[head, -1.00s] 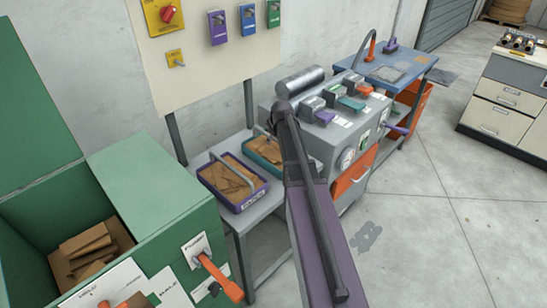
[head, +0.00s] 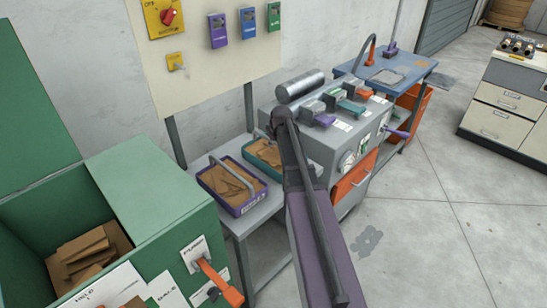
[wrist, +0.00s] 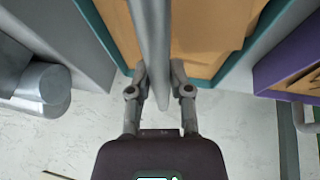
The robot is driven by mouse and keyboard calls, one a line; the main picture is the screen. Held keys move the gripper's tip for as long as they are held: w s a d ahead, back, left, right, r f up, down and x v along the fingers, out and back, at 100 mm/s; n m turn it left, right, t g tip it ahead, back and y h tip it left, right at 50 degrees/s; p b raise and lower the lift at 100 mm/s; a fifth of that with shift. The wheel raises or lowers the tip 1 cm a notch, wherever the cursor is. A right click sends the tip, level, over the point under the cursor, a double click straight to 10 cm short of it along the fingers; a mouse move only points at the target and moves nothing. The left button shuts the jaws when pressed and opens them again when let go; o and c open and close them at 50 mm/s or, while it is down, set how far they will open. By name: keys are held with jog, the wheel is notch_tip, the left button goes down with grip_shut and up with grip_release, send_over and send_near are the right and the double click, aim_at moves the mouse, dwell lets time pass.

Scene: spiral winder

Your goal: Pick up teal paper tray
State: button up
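The teal paper tray (head: 272,175) holds brown paper and stands on the grey side table, beside the purple tray. My arm hides its right part in the head view. In the wrist view its teal rim (wrist: 101,32) and brown paper show beyond the fingers, with its grey bar handle (wrist: 152,40) running down between them. My gripper (wrist: 159,68) has its fingers drawn in, one on each side of this handle, and looks shut on it. The contact is only partly visible. The tray does not look raised in the head view.
The purple tray (head: 237,210) with paper sits close to the left. The grey machine (head: 325,145) with several coloured clamps and a roller stands close to the right. A green bin (head: 150,195) with an orange lever is at front left.

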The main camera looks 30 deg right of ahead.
grip_shut()
jog(key=shift+r, duration=0.25)
notch_tip(320, 180, up, 3)
jog(key=p, duration=0.3)
jog(key=shift+r+p, duration=0.1)
jog(key=shift+p, duration=0.25)
jog(key=s+d+r+p, duration=0.1)
jog(key=s, duration=1.5)
jog(key=shift+r, duration=0.2)
jog(key=shift+o, duration=0.9)
grip_release()
grip_shut()
jog(key=shift+w, duration=0.1)
